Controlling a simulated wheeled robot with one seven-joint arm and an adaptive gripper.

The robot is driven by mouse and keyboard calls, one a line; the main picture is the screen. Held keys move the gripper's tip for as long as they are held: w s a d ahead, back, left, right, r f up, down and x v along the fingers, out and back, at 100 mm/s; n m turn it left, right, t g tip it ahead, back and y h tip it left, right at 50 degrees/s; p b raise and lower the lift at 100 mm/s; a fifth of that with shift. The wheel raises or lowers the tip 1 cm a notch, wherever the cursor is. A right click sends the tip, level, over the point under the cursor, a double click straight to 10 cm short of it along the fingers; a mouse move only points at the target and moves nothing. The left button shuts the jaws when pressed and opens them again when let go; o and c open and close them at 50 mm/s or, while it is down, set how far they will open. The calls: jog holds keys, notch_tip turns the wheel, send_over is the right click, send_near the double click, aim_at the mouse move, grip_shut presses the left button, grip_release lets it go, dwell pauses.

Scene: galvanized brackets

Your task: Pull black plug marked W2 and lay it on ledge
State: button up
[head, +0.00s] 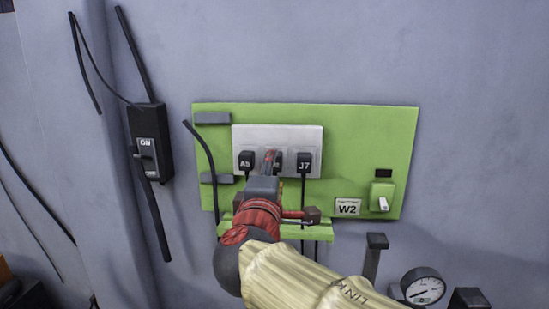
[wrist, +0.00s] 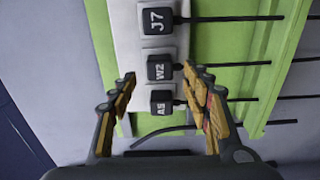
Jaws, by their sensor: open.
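The black plug marked W2 (wrist: 158,70) sits in the pale socket strip (wrist: 127,40), between plugs J7 (wrist: 157,21) and A5 (wrist: 161,104). My gripper (wrist: 160,75) is open, its fingertips on either side of W2 in the wrist view; I cannot tell whether they touch it. In the head view my gripper (head: 270,160) is in front of the strip (head: 290,133) and mostly hides W2, while A5 (head: 246,160) and J7 (head: 304,161) show beside it. The green ledge (head: 318,232) runs below the strip, partly hidden by my arm.
Black cables hang below the plugs. A black ON switch box (head: 149,145) is on the wall at left. A gauge (head: 423,287) stands at lower right.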

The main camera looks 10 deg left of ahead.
aim_at(274, 171)
jog(key=w+b, duration=0.1)
jog(key=w, duration=0.2)
jog(key=shift+w+f, duration=0.2)
jog(key=shift+w+a+r+b, duration=0.1)
jog(key=shift+w+b, duration=0.2)
jog(key=shift+w, duration=0.2)
jog(key=shift+w+a+r+b, duration=0.1)
jog(key=shift+w+b, duration=0.15)
jog(key=shift+w, duration=0.25)
jog(key=shift+b, duration=1)
dwell(0.4)
grip_shut()
dwell(0.6)
jog(key=shift+s, duration=0.1)
jog(key=shift+s+d+b, duration=0.2)
jog(key=shift+s+b, duration=0.8)
jog(key=shift+s, duration=1.9)
